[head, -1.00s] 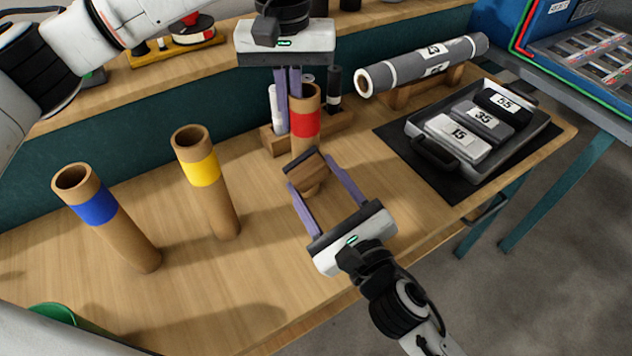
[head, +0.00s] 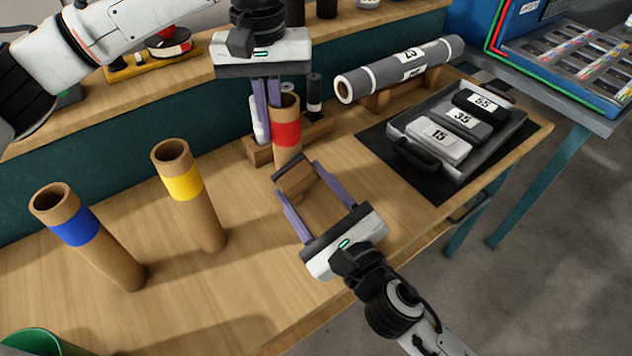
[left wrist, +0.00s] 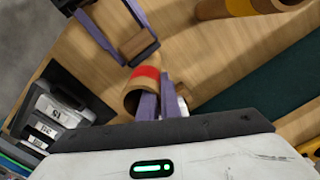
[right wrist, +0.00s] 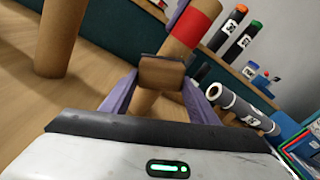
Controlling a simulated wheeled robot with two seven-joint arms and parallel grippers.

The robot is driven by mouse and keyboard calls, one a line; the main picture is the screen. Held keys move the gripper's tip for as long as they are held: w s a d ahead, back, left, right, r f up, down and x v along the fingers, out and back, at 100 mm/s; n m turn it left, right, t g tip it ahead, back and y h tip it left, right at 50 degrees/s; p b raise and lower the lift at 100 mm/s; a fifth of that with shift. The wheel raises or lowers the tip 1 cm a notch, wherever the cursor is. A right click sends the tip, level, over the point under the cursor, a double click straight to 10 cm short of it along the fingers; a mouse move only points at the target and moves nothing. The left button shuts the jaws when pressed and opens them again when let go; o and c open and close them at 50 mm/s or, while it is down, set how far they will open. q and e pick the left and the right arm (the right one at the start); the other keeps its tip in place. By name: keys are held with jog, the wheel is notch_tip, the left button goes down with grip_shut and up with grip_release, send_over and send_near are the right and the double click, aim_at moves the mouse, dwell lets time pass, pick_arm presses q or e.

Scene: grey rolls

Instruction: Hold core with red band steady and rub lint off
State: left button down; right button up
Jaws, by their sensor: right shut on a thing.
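The core with the red band (head: 286,133) stands on the bench, its lower part hidden behind my right gripper's load. It also shows in the left wrist view (left wrist: 146,74) and the right wrist view (right wrist: 193,26). My left gripper (head: 267,105) reaches down from above at the core's top left rim. Its fingers (left wrist: 157,104) are close together; whether they clamp the core's wall is unclear. My right gripper (head: 298,182) is shut on a wooden block with a dark edge (right wrist: 162,74), held in front of the core's lower part. Contact between block and core is unclear.
Cores with a yellow band (head: 183,184) and a blue band (head: 75,227) stand to the left. A wooden rack (head: 262,150) sits behind the red-banded core. A grey roll (head: 400,70) and a tray of numbered blocks (head: 402,125) lie to the right. A green container (head: 35,338) is bottom left.

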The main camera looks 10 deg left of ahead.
jog(key=shift+s+a, duration=0.45)
jog(key=shift+a, duration=0.05)
jog(key=shift+r, duration=0.4)
jog(key=shift+w+d, duration=1.35)
jog(key=shift+d, duration=0.25)
jog(key=shift+a, duration=0.1)
jog(key=shift+s+a, duration=1.35)
jog(key=shift+a, duration=0.2)
jog(key=v, duration=0.6)
